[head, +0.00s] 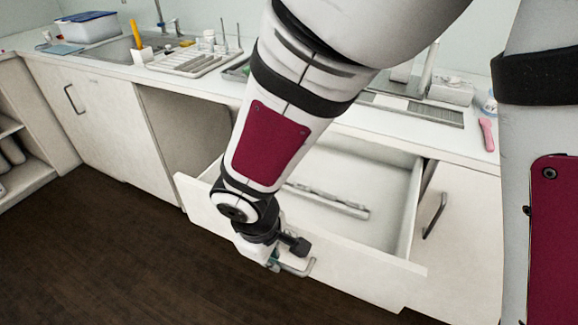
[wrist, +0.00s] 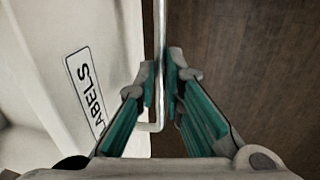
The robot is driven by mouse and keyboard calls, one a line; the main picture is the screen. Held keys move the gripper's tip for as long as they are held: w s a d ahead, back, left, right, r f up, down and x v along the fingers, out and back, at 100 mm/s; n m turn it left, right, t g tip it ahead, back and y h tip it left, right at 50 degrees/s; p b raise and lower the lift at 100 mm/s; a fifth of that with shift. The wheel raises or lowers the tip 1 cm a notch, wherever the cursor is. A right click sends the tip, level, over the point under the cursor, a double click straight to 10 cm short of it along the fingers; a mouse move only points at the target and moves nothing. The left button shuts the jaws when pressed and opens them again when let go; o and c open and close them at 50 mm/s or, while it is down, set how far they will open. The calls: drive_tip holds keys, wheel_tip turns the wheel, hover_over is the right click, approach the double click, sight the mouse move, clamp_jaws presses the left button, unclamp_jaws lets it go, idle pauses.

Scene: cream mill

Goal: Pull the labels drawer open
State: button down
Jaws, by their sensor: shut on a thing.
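The labels drawer (head: 375,285) is pulled out from the white counter in the head view, and its inside shows. In the wrist view its front carries a "LABELS" plate (wrist: 86,92). The drawer's metal bar handle (wrist: 159,60) runs between my gripper's (wrist: 160,80) two green-sided fingers, which are shut on it. In the head view my gripper (head: 274,262) is low at the drawer front, and part of the handle (head: 297,268) sticks out to its right.
A grey rail-like object (head: 328,200) lies inside the drawer. A cupboard door with a handle (head: 434,215) is to the right, another door (head: 95,105) to the left. The counter holds a drying rack (head: 192,60) and a blue-lidded box (head: 88,27). Dark floor (head: 110,245) in front is clear.

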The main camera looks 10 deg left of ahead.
drive_tip(key=c, duration=1.7)
unclamp_jaws()
drive_tip(key=r, duration=0.4)
drive_tip(key=s+r, duration=0.1)
drive_tip(key=r, duration=0.3)
drive_tip(key=s+r, duration=0.1)
drive_tip(key=r, duration=0.2)
drive_tip(key=shift+a+r, duration=0.4)
